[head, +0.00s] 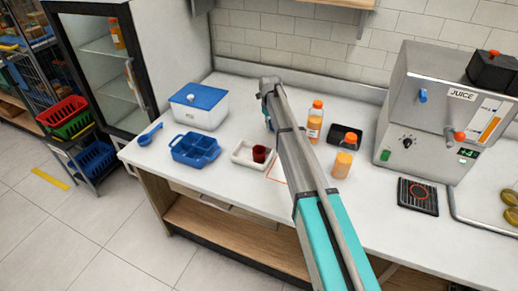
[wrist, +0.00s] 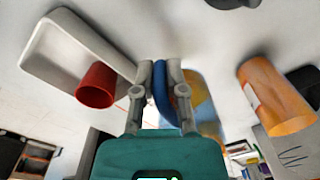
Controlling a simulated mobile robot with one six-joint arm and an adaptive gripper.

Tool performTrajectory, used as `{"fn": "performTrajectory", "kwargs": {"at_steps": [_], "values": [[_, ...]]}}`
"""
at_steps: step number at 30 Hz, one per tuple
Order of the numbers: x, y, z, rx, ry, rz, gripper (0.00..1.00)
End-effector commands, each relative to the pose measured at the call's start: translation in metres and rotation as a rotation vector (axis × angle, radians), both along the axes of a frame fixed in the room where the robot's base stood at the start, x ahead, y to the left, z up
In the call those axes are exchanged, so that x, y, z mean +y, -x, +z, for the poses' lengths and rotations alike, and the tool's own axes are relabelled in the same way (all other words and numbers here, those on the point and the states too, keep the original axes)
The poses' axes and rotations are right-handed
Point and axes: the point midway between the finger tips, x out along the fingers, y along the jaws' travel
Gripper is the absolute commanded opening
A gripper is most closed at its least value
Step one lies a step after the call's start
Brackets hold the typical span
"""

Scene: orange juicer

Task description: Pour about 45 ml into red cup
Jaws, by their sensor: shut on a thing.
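The red cup (head: 261,154) stands in a shallow white tray (head: 236,158) on the counter. In the wrist view, the cup (wrist: 96,86) and tray (wrist: 45,52) are to the left of my gripper. My gripper (wrist: 160,80) is shut on the blue handle (wrist: 160,92) of a container. Behind the handle, a pale blue see-through body with orange contents (wrist: 196,92) partly shows. In the head view my arm hides most of this container, and only a bit of blue shows. I cannot tell its tilt or fill level.
The steel juicer (head: 440,108) is farther right. A blue divided caddy (head: 195,149) and a blue-lidded white box (head: 198,108) stand left of the cup.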

Motion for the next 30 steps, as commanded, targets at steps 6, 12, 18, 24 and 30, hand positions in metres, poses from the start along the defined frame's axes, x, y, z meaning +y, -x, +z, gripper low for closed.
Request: {"fn": "performTrajectory", "kwargs": {"at_steps": [6, 12, 18, 24, 30], "values": [[-0.006, -0.002, 0.0, 0.0, 0.0, -0.008, 0.0], [0.005, -0.003, 0.0, 0.001, 0.0, -0.008, 0.0], [0.038, -0.003, 0.0, 0.003, 0.001, -0.006, 0.0], [0.086, 0.0, 0.0, 0.007, 0.002, -0.002, 0.0], [0.139, 0.007, 0.001, 0.01, 0.004, 0.002, 0.0]]}}
